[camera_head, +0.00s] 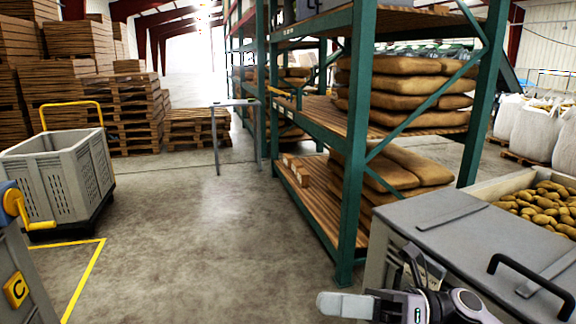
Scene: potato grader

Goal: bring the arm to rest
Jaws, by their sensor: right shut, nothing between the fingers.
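My right gripper (328,303) is at the bottom of the head view, right of centre, with its pale fingers pointing left. It is shut and empty. My right arm (440,300) comes in from the lower right, in front of the grey lid of a bin. I cannot tell whether the arm touches the bin. My left gripper is out of view.
A grey lid (455,235) with a black handle partly covers a bin of potatoes (540,208). A green rack (355,130) holds stacked sacks (400,85). A grey crate cart (58,175) stands left, near wooden pallets (125,110). The middle floor (215,240) is clear.

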